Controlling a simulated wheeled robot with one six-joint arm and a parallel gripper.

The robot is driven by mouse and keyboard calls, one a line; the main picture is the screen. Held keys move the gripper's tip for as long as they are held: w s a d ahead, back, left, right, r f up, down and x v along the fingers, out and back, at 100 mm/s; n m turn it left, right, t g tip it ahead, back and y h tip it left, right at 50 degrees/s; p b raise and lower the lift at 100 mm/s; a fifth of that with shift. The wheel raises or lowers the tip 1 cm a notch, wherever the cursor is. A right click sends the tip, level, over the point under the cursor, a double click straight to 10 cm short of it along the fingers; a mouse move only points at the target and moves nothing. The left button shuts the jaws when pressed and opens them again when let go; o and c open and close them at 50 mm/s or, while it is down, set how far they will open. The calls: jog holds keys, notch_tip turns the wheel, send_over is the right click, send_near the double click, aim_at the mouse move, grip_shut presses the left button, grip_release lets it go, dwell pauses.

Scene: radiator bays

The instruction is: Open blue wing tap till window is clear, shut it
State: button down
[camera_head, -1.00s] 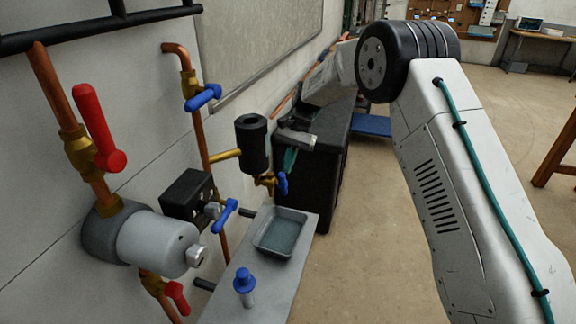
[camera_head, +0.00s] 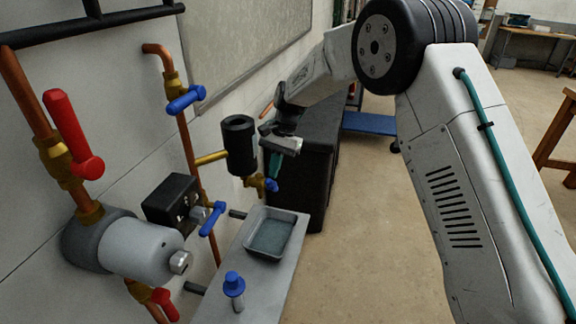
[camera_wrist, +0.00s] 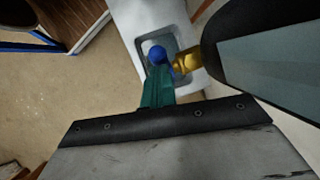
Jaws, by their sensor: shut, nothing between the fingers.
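The blue wing tap (camera_head: 271,185) sits on a small brass outlet below a black cylinder (camera_head: 240,144) on the wall pipework. In the wrist view the blue wing (camera_wrist: 157,54) is just beyond my fingertips, beside the brass body (camera_wrist: 185,62). My gripper (camera_head: 275,166) points down with its teal fingers shut and empty, just above the wing. In the wrist view my fingertips (camera_wrist: 159,72) seem close to or touching the wing; I cannot tell which. I cannot make out a window on the cylinder from here.
A grey tray (camera_head: 292,221) sits on a pale shelf (camera_head: 262,284) below the tap. Other blue-handled valves (camera_head: 186,99) and a red lever (camera_head: 66,128) are on the nearby pipes. A black cabinet (camera_head: 318,150) stands behind my gripper. The floor to the right is open.

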jog(key=shift+s+a, duration=0.15)
jog(key=shift+a, duration=0.25)
jog(key=shift+d, duration=0.1)
jog(key=shift+d+f, duration=0.1)
